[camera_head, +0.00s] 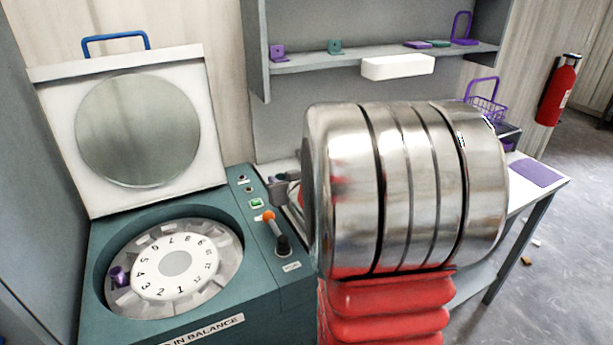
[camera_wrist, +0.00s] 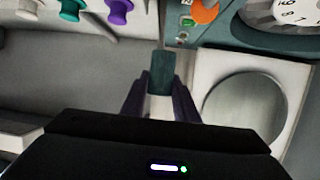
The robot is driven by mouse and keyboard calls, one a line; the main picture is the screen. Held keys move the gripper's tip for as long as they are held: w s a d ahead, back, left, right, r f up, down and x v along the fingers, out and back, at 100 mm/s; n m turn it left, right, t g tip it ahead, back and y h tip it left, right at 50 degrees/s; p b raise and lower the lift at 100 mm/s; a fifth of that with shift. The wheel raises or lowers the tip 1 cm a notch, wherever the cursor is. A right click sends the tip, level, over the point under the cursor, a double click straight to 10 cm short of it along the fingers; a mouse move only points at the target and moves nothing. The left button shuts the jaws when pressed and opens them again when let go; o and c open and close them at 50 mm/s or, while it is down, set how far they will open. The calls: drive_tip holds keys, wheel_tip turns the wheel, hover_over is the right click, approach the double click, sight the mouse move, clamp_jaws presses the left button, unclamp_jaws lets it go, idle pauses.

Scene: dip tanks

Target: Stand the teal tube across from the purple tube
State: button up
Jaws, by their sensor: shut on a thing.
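The purple tube (camera_head: 119,275) sits in the left side of the centrifuge rotor (camera_head: 175,264), by the numbers 3 and 4. The rotor's right side, by 10, shows no coloured tube. In the wrist view, my gripper (camera_wrist: 160,100) is shut on the teal tube (camera_wrist: 161,72), whose dark teal end points away from me. The rotor's edge (camera_wrist: 285,18) shows at the upper right there, apart from the held tube.
The centrifuge lid (camera_head: 137,130) stands open behind the rotor. In the wrist view, another teal piece (camera_wrist: 72,9) and a purple piece (camera_wrist: 118,10) are at the upper left. A shelf (camera_head: 330,60) hangs on the wall.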

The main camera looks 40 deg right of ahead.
drive_tip(key=w+a+f+n+y, duration=0.1)
drive_tip(key=w+a+f, duration=0.1)
drive_tip(key=a, duration=0.8)
drive_tip(key=w+a+f+n+y, duration=0.2)
drive_tip(key=w+a+f, duration=0.1)
drive_tip(key=a, duration=0.8)
drive_tip(key=w+a+f+n+t+y, duration=0.1)
drive_tip(key=w+a+f+y, duration=0.1)
drive_tip(key=a, duration=0.9)
drive_tip(key=shift+w+f+n, duration=0.25)
drive_tip(key=shift+w+n, duration=0.05)
drive_tip(key=shift+w, duration=0.5)
drive_tip(key=shift+s+a, duration=0.1)
drive_tip(key=shift+s, duration=0.05)
